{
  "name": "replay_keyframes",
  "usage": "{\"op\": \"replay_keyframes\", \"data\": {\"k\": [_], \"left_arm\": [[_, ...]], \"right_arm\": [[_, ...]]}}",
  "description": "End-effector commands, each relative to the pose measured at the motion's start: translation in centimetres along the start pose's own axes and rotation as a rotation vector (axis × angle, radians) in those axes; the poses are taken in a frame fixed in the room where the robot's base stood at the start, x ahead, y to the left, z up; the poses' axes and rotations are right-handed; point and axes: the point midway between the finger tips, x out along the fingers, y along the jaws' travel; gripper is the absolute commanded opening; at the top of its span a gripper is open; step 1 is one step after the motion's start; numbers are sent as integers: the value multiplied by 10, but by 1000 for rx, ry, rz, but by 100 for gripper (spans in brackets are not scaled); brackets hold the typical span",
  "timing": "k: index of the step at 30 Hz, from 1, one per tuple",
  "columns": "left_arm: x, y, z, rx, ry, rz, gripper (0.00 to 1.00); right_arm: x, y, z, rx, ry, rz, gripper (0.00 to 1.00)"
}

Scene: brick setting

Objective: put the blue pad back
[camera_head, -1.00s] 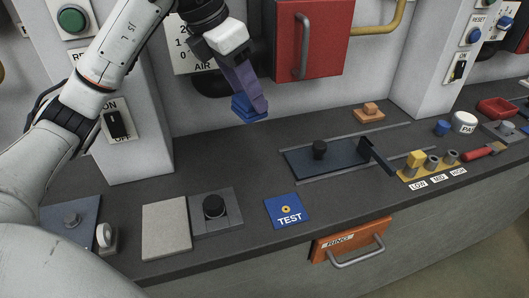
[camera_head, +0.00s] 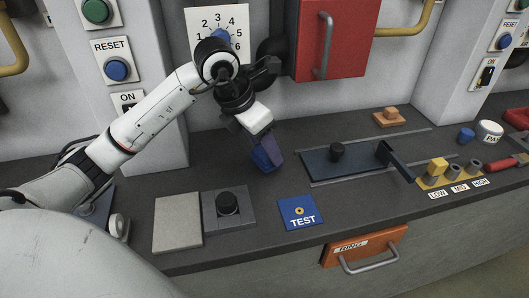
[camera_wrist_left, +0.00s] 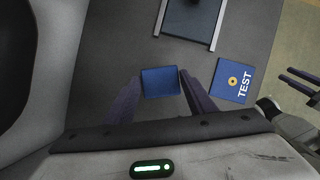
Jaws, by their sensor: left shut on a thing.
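The blue pad (camera_head: 263,160) is a small blue block. My left gripper (camera_head: 272,152), with purple fingers, is shut on it and holds it near the counter, left of the sliding plate. How high it is above the counter is hard to tell. In the left wrist view the pad (camera_wrist_left: 160,81) sits between the two fingers of my left gripper (camera_wrist_left: 154,88). A flat blue TEST plate (camera_head: 298,212) with a yellow ring lies on the counter in front of it; it also shows in the left wrist view (camera_wrist_left: 231,81). My right gripper is not seen in the head view.
On the dark counter (camera_head: 250,245) are a grey tile (camera_head: 178,223), a grey base with a black knob (camera_head: 228,203), and a dark sliding plate (camera_head: 320,166) on rails. An orange block (camera_head: 389,118) and yellow LOW/MID/HIGH holder (camera_head: 428,184) stand right. A red cabinet (camera_head: 318,40) hangs behind.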

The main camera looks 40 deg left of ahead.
Motion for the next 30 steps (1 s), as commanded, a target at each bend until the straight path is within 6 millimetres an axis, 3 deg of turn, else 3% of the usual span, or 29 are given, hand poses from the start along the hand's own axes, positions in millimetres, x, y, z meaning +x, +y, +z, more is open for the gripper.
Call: {"op": "replay_keyframes", "data": {"k": [4,16,17,19,30], "left_arm": [[18,0,-8,-1,2,-2,29],[24,0,-10,0,0,1,29],[22,0,-9,0,0,0,55],[22,0,-9,0,0,0,67],[18,0,-7,0,0,-1,69]], "right_arm": [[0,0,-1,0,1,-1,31],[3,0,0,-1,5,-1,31],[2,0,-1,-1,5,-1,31],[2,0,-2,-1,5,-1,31],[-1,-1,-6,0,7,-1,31]]}}
